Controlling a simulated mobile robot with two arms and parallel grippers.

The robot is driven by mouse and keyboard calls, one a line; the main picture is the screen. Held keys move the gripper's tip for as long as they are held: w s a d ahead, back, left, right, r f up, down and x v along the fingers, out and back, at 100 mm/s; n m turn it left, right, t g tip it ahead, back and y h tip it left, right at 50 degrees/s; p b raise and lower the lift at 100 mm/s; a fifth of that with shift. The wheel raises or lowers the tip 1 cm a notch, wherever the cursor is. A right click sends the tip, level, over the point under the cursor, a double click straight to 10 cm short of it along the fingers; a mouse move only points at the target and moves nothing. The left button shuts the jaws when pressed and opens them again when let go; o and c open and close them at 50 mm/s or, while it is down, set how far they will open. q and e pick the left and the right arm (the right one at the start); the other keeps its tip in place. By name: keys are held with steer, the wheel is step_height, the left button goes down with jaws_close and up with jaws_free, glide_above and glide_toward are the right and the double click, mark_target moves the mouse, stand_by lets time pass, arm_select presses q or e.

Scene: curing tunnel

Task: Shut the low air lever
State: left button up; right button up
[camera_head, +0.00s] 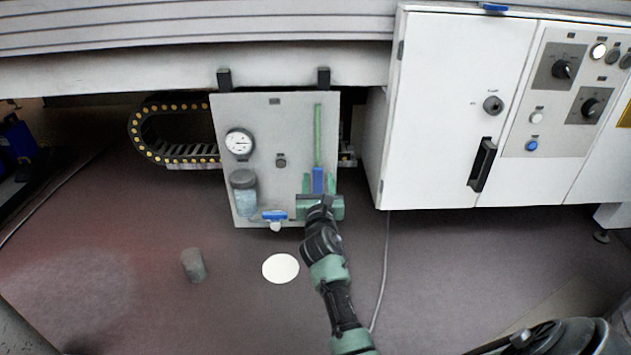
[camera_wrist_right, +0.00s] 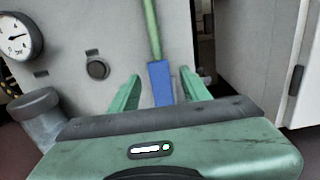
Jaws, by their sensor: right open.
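A pale grey air panel (camera_head: 265,120) hangs under the machine. A green upright rod (camera_head: 318,135) runs down its right side to a blue lever-like piece (camera_head: 318,180), also seen in the right wrist view (camera_wrist_right: 161,83). My right gripper (camera_head: 319,184) is open, with one green finger on each side of the blue piece; I see gaps, and contact cannot be told. A second blue lever (camera_head: 274,215) lies level at the panel's bottom edge, left of my gripper. My gripper body hides what lies below the blue piece. My left gripper is not in view.
The panel also bears a round gauge (camera_head: 239,143) and a filter bowl (camera_head: 244,193). A white control cabinet (camera_head: 440,100) stands close on the right. A grey cylinder (camera_head: 194,265) and a white disc (camera_head: 281,268) are on the floor. A cable chain (camera_head: 150,135) is behind left.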

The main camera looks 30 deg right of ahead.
mark_target(318, 176)
steer(key=shift+b+x, duration=0.6)
steer(key=shift+x, duration=1.05)
jaws_close()
